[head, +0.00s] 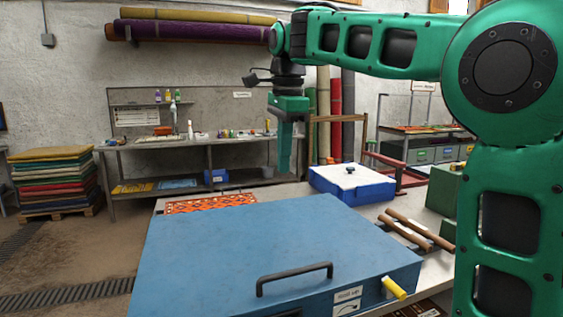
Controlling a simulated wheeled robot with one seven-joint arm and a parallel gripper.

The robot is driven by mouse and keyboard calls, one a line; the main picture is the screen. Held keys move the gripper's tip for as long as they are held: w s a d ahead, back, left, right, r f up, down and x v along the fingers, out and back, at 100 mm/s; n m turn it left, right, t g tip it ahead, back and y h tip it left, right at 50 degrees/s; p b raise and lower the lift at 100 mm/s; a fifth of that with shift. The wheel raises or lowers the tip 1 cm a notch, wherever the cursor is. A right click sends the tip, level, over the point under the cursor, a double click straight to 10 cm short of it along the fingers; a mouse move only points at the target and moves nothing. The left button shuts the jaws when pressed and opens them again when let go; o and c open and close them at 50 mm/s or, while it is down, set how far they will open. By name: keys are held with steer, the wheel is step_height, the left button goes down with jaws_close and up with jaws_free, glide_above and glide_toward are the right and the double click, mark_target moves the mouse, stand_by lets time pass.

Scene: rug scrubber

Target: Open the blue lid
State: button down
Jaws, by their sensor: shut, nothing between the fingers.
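The blue lid (256,235) is a wide flat panel on top of a box-like machine in the lower middle of the head view. It looks closed, lying level. A black bar handle (295,278) is fixed near its front edge. A yellow knob or lever (394,288) sticks out at the front right corner, beside a white label on the front face. My gripper (284,165) points down with its green fingers shut and empty. It appears above the far part of the lid, apart from the handle; its exact height is hard to tell.
An orange patterned rug (210,203) lies behind the lid. A blue box with a white top (351,184) and two brown rods (418,232) are to the right on the table. A workbench (200,142) stands at the back wall, and stacked rugs (55,180) at the left.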

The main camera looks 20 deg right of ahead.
stand_by(0.9)
steer(key=c, duration=1.8)
jaws_free()
steer(key=shift+o, duration=0.2)
steer(key=shift+r, duration=0.1)
step_height(320, 180, up, 10)
steer(key=shift+s+r, duration=0.25)
steer(key=shift+s, duration=0.15)
steer(key=shift+c, duration=0.7)
